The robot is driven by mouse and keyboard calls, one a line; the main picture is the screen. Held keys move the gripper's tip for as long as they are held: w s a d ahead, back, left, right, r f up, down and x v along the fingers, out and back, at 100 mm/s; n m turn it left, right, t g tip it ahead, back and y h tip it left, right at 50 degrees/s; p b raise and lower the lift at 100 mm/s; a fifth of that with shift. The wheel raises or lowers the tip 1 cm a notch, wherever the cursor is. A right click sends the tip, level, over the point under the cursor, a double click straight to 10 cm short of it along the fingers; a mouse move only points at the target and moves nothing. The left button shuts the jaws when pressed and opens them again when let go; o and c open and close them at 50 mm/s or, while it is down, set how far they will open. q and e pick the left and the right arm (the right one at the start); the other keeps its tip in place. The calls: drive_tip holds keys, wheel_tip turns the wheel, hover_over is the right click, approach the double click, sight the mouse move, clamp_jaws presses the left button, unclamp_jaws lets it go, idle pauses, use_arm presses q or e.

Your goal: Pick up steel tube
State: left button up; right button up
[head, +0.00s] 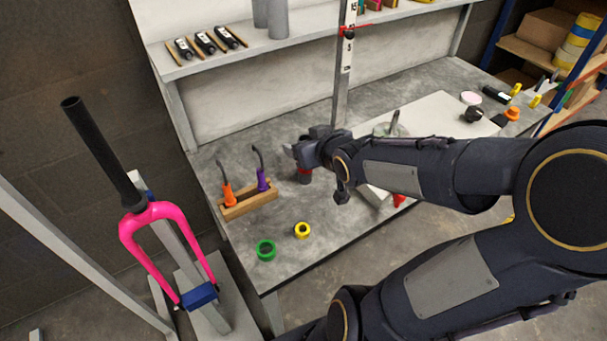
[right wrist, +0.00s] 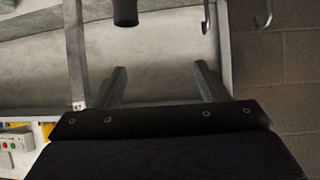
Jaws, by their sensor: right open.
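Two plain grey cylinders stand upright on the shelf at the top of the head view, a left one (head: 260,13) and a right one (head: 278,20). They look like steel tube, but I cannot tell which is meant. My right gripper (head: 293,152) is over the bench, lower than the shelf and well apart from both cylinders. In the right wrist view its two grey fingers (right wrist: 162,72) are spread with nothing between them. My left gripper is not in view.
A dark cylinder with a red band (head: 304,175) stands close to my right gripper. A wooden block (head: 248,206) holds orange- and purple-handled hooks. A post with a scale (head: 343,75) rises behind. A pink fork (head: 150,215) stands at left. Green (head: 265,249) and yellow (head: 302,230) rings lie in front.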

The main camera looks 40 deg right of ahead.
drive_tip(key=w+d+f+n+t+b, duration=0.1)
drive_tip(key=w+d+f+t+b, duration=0.2)
drive_tip(key=f+b, duration=0.35)
drive_tip(key=w+d+f+t+b, duration=0.2)
drive_tip(key=d+f+b, duration=0.25)
drive_tip(key=f, duration=0.35)
drive_tip(key=w+t+b, duration=0.1)
drive_tip(key=w+b, duration=0.2)
drive_tip(key=w, duration=0.4)
drive_tip(key=shift+w+d+r+y, duration=0.15)
drive_tip(key=shift+w+d+y, duration=0.2)
drive_tip(key=shift+d, duration=0.1)
clamp_jaws()
